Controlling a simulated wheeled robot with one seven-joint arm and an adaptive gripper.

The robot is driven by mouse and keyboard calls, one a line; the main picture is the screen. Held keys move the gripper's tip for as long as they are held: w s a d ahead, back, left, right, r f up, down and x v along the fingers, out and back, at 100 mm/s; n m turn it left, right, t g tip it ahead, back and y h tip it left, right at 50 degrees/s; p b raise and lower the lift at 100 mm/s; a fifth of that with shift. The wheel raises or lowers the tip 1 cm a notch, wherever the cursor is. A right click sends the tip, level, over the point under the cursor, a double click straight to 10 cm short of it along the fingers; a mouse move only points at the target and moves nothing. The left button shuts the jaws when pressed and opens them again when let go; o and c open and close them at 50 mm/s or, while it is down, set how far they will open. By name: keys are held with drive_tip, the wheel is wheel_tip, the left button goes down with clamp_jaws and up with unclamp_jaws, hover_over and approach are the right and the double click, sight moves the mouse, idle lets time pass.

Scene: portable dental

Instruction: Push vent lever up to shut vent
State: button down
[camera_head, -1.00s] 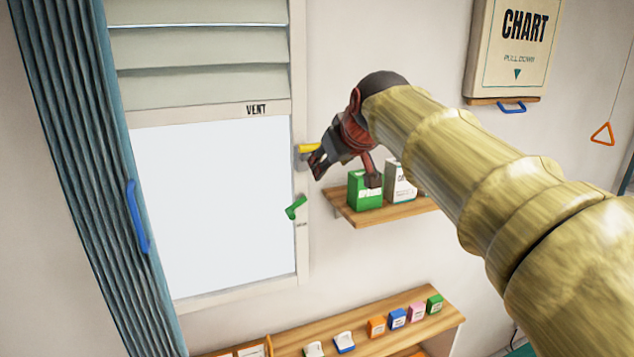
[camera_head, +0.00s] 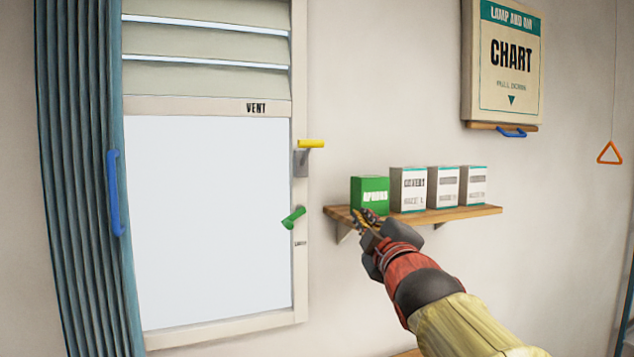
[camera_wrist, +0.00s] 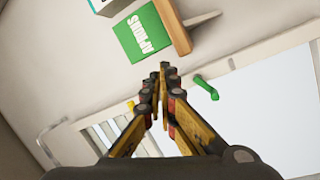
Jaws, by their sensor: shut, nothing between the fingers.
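The vent (camera_head: 206,75) is a set of pale slats above the window pane, with bright gaps showing between them. A yellow-handled lever (camera_head: 311,143) sticks out from a grey bracket on the right window frame; its yellow end also shows in the wrist view (camera_wrist: 130,105). My gripper (camera_head: 366,216) is shut and empty, below and to the right of the yellow lever, in front of the shelf's left end. It touches neither lever. In the wrist view its fingertips (camera_wrist: 163,75) are together. A green latch handle (camera_head: 293,217) sits lower on the frame.
A wooden shelf (camera_head: 470,212) holds a green box (camera_head: 370,193) and several white boxes beside my gripper. A curtain (camera_head: 85,200) with a blue handle hangs at left. A chart (camera_head: 508,60) and an orange triangle pull (camera_head: 609,153) are at right. The wall around the yellow lever is clear.

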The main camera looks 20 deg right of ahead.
drive_tip(key=s+a+r+n+t+y, duration=0.2)
drive_tip(key=a+r+n+t+y, duration=0.2)
drive_tip(key=a+r+n, duration=0.3)
drive_tip(key=n, duration=0.1)
approach(315, 141)
drive_tip(key=shift+y, duration=0.4)
drive_tip(key=x, duration=0.2)
drive_tip(key=f+x, duration=0.1)
drive_tip(key=x, duration=0.3)
drive_tip(key=shift+w+a+p, duration=0.1)
drive_tip(key=shift+w+p, duration=0.3)
drive_tip(key=shift+w, duration=0.1)
drive_tip(key=shift+w+r+b, duration=0.35)
drive_tip(key=shift+r+b, duration=0.1)
drive_tip(key=shift+r, duration=0.25)
drive_tip(key=shift+w+r+b, duration=0.3)
drive_tip(key=shift+r+b, duration=0.1)
drive_tip(key=shift+r, duration=0.3)
